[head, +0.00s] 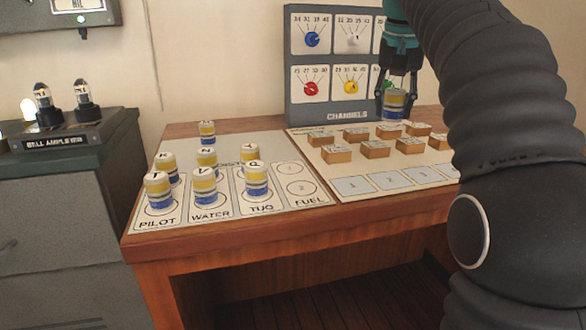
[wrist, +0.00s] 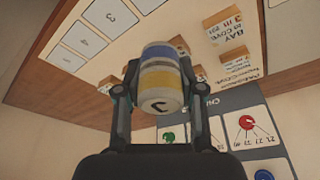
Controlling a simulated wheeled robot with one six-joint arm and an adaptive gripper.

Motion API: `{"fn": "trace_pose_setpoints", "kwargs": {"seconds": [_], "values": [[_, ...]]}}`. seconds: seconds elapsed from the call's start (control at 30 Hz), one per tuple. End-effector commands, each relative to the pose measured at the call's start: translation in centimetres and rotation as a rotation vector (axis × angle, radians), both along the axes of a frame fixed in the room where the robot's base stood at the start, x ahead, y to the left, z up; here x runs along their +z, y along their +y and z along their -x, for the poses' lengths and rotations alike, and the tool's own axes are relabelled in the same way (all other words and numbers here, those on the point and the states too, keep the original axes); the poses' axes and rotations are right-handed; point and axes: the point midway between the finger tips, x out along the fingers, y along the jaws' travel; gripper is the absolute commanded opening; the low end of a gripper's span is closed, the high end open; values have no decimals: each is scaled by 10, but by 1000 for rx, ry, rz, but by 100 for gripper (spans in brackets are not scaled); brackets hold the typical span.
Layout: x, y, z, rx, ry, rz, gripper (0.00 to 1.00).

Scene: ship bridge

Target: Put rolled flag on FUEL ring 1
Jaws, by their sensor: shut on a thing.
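My gripper (head: 397,92) is shut on a rolled flag (head: 394,103), banded in yellow, white and blue, above the back of the right-hand card. In the wrist view the rolled flag (wrist: 160,78) sits between the two fingers of my gripper (wrist: 158,85), its lettered end towards the camera. The FUEL column (head: 309,202) is at the right end of the left-hand board. FUEL ring 1 (head: 289,169) is the back ring and ring 2 (head: 301,187) the front one; both are empty.
Several rolled flags (head: 256,182) stand on the PILOT, WATER and TUG columns. Another flag (head: 207,132) stands at the board's back. Several wooden blocks (head: 375,149) lie on the right-hand card (head: 341,170). The CHANNELS panel (head: 340,70) rises behind.

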Motion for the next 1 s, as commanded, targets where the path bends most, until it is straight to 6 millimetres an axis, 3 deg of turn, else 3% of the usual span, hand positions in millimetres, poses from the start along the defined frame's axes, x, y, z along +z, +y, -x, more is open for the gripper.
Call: {"fn": "trace_pose_setpoints", "kwargs": {"seconds": [0.03,0.2,0.43,0.8,1.0], "values": [[0,22,1,36,0,0,12],[1,67,6,108,-1,-2,12],[-6,95,7,139,0,-2,12],[-50,163,-12,139,2,-1,12],[-66,190,-19,137,0,-1,12]]}}
